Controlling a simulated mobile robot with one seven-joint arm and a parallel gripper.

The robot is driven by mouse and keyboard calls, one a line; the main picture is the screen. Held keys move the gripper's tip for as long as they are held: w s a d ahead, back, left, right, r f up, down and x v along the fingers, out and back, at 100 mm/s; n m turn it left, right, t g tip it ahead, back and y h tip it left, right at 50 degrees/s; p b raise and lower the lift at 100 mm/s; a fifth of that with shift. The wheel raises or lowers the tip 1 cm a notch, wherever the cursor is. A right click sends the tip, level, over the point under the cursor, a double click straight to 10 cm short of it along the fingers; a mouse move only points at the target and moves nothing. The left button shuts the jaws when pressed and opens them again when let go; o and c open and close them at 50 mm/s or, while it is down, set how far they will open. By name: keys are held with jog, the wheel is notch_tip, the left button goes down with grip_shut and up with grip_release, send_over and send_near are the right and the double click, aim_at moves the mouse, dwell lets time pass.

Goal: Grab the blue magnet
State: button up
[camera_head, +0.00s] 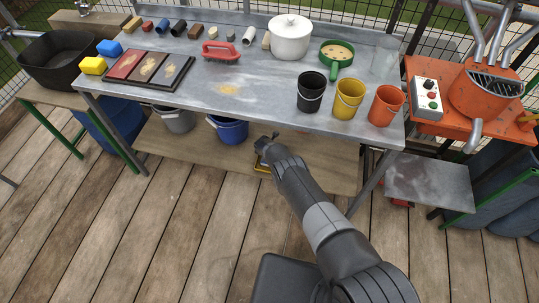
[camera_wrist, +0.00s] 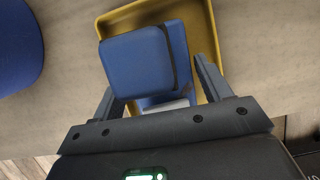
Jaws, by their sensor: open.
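A blue block (camera_wrist: 145,62), which looks like the blue magnet, sits in a yellow tray (camera_wrist: 120,20) in the wrist view. A dark band runs along its right side, and more blue shows behind and below it. My gripper (camera_wrist: 158,78) is open, with one finger at each side of the block's lower part; I cannot tell whether they touch it. In the head view my gripper (camera_head: 268,143) is low at the table's front edge, above the lower shelf. The yellow tray (camera_head: 261,167) shows only in part there, and my arm hides the block.
The metal table (camera_head: 270,95) stands over the wooden lower shelf (camera_head: 185,150). A blue bucket (camera_head: 230,131) is on the shelf left of my gripper. Black, yellow and orange cups (camera_head: 385,105) stand near the tabletop's front right. Another blue block (camera_head: 110,47) lies at the tabletop's left.

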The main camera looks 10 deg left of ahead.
jog(key=shift+f, duration=0.15)
jog(key=shift+c, duration=0.3)
jog(key=c, duration=0.9)
jog(key=shift+c, duration=0.8)
